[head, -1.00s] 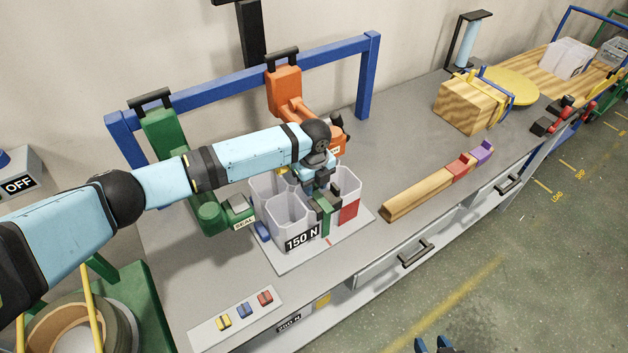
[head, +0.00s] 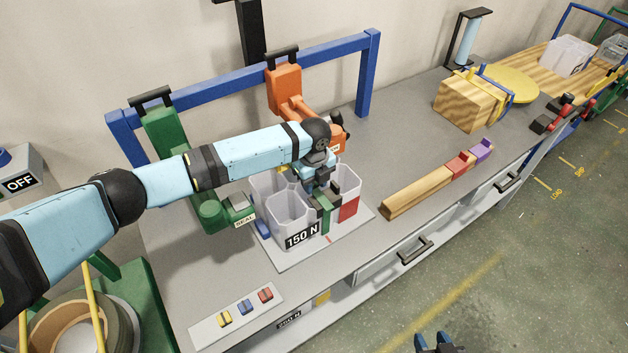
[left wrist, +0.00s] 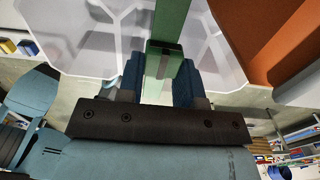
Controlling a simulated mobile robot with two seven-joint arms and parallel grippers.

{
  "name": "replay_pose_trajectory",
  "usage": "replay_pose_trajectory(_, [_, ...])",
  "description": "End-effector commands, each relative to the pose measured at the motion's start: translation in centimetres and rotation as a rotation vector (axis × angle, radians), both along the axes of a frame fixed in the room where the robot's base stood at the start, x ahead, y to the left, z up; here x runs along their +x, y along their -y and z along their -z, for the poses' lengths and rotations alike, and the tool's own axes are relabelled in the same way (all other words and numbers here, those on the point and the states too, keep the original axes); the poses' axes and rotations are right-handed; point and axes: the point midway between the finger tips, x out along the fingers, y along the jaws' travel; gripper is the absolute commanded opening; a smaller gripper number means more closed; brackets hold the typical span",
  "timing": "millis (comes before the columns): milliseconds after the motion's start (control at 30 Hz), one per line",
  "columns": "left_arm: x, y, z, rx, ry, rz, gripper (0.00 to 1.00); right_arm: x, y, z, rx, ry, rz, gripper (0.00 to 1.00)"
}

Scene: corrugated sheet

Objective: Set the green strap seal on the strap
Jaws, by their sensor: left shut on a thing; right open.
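A group of clear bins (head: 288,216) stands on a pale board, with a green strap (left wrist: 172,18) running along it in the left wrist view. My left gripper (head: 322,196) is over the front of the bins. It is shut on the green strap seal (left wrist: 163,62), a small hollow piece between its blue fingers in the left wrist view. The seal lines up with the strap; I cannot tell whether it touches it or sits around it. In the head view the gripper partly hides both. My right gripper (head: 436,343) is open and empty at the bottom edge, away from the bench.
An orange tool (head: 285,88) and a green tool (head: 163,135) hang from the blue frame (head: 240,82) behind the bins. A tray (head: 236,318) with yellow, blue and red pieces lies at front left. A wooden bar (head: 418,195) lies right; bench between is clear.

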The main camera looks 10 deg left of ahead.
Motion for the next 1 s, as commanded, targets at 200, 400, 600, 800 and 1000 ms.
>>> replay_pose_trajectory(200, [0.01,0.0,0.02,0.0,0.0,0.0,0.4,0.01,0.03,0.02,0.0,0.0,0.0,0.43])
replay_pose_trajectory(400, [0.02,-0.01,0.01,0.0,0.0,-0.001,0.63,0.02,0.05,0.01,-0.001,0.0,0.001,0.43])
replay_pose_trajectory(600, [0.01,-0.01,0.01,0.0,0.0,-0.001,0.84,0.02,0.06,-0.01,-0.001,0.0,0.001,0.43])
replay_pose_trajectory(800, [0.02,-0.02,0.01,0.0,0.0,-0.001,0.84,0.04,0.05,-0.08,0.0,0.001,0.001,0.43])
replay_pose_trajectory(1000, [0.03,-0.01,-0.43,0.0,0.0,-0.001,0.84,0.05,0.05,-0.49,0.0,0.002,0.001,0.43])
